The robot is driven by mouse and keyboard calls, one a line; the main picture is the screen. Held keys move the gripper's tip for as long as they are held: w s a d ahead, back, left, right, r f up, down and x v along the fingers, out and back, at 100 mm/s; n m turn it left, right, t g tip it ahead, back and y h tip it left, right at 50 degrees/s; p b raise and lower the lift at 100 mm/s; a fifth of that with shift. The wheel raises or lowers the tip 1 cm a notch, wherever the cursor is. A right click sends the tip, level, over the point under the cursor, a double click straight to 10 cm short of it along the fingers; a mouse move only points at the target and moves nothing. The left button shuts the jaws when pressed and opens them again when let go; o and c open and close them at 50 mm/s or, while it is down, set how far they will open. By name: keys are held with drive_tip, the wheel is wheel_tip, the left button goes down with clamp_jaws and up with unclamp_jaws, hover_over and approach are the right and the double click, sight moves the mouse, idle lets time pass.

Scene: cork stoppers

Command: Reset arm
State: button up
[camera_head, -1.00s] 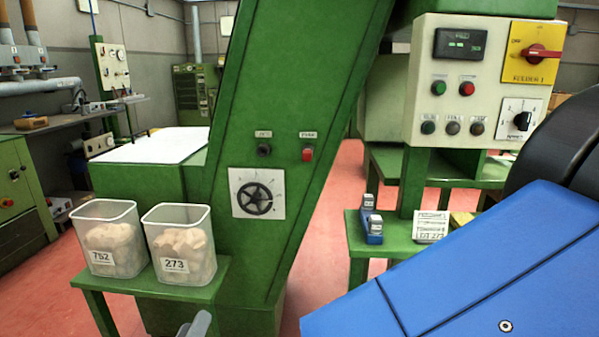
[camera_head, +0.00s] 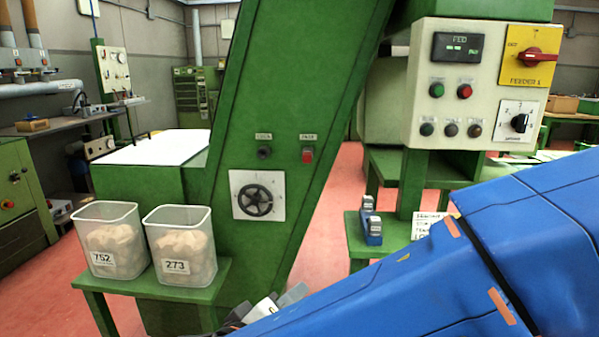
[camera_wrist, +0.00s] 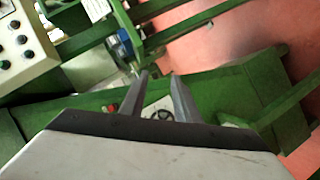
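My gripper (camera_head: 282,301) shows at the bottom edge of the head view, in front of the green machine's lower part. My blue arm reaches to it from the right. In the wrist view, my gripper's two grey fingers (camera_wrist: 161,76) stand apart with nothing between their tips. Beyond them are the green machine (camera_wrist: 215,95) and its round dial (camera_wrist: 162,110). The same dial (camera_head: 257,200) is on the sloping green machine (camera_head: 285,100) in the head view. My gripper looks empty and apart from these things.
Two clear bins of corks, labelled 752 (camera_head: 112,238) and 273 (camera_head: 180,245), stand on a green stand (camera_head: 215,275) left of my gripper. A control box (camera_head: 470,85) with a red switch stands at right. A blue tape dispenser (camera_head: 373,230) sits on a green shelf (camera_head: 355,232).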

drive_tip(key=w+d+f+m+g+h, duration=0.1)
drive_tip(key=d+f+g, duration=0.15)
drive_tip(key=d, duration=0.55)
drive_tip(key=w+d+f+m+g, duration=0.1)
drive_tip(key=d+g, duration=0.3)
drive_tip(key=d, duration=0.4)
drive_tip(key=s+d+f+m+y, duration=0.1)
drive_tip(key=s+d+m+y, duration=0.1)
drive_tip(key=d, duration=0.5)
drive_tip(key=s+d+f+m+g+y, duration=0.1)
drive_tip(key=s+d+m+y, duration=0.1)
drive_tip(key=s+d+y, duration=0.3)
drive_tip(key=shift+s+d+y, duration=0.3)
drive_tip(key=shift+s+d, duration=0.75)
drive_tip(key=shift+d, duration=0.35)
